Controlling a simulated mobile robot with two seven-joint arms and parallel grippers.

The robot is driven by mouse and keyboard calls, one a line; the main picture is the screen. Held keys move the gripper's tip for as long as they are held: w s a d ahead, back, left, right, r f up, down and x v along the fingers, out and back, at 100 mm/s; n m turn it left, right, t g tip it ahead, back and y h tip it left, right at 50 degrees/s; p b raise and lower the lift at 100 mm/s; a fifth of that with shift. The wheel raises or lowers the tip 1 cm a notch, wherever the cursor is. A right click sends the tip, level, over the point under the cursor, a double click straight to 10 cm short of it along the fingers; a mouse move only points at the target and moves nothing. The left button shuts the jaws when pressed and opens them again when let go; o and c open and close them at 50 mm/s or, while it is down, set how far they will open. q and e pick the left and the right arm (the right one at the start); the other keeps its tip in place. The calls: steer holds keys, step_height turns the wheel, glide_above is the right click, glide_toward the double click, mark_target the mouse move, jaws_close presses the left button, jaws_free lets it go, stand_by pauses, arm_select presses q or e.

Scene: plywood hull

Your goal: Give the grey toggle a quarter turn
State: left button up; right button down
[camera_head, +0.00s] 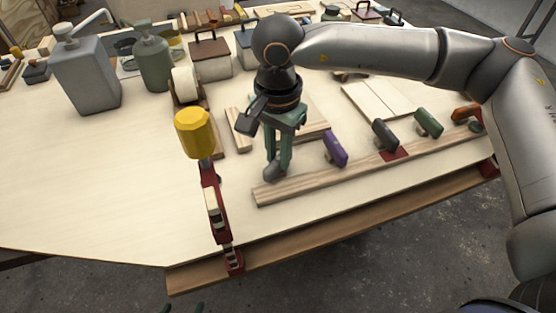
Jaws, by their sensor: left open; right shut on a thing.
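The grey toggle (272,173) sits at the near left end of a wooden strip (305,187) on the plywood bench. My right gripper (278,162) points down from above with its green fingers shut on this toggle, hiding its upper part. How far the toggle is turned cannot be told. Only two dark green fingertips of my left gripper (185,308) show at the bottom edge, apart and empty, below the bench edge.
A purple toggle (335,149), a dark toggle (385,135), a green toggle (429,123) and an orange toggle (466,113) follow along the strip. A red clamp with a yellow handle (194,132) stands left of my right gripper.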

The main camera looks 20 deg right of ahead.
steer(key=shift+f+m+b, duration=0.15)
steer(key=shift+m+b, duration=0.45)
steer(key=shift+m, duration=0.4)
steer(key=shift+m+b, duration=0.3)
steer(key=shift+m, duration=0.1)
steer(key=shift+m+b, duration=0.45)
steer(key=shift+m, duration=0.35)
steer(key=shift+m+b, duration=0.4)
steer(key=shift+m, duration=0.4)
arm_select(q)
steer(key=shift+w+d+f+m+h, duration=0.3)
steer(key=shift+w+d+f, duration=0.6)
steer(key=shift+d+f, duration=0.1)
arm_select(e)
steer(key=shift+r+m, duration=0.2)
steer(key=shift+m, duration=0.3)
arm_select(q)
steer(key=shift+s+a+f, duration=0.1)
steer(key=shift+s+a, duration=0.05)
steer(key=shift+s+f, duration=0.1)
steer(key=shift+s, duration=0.1)
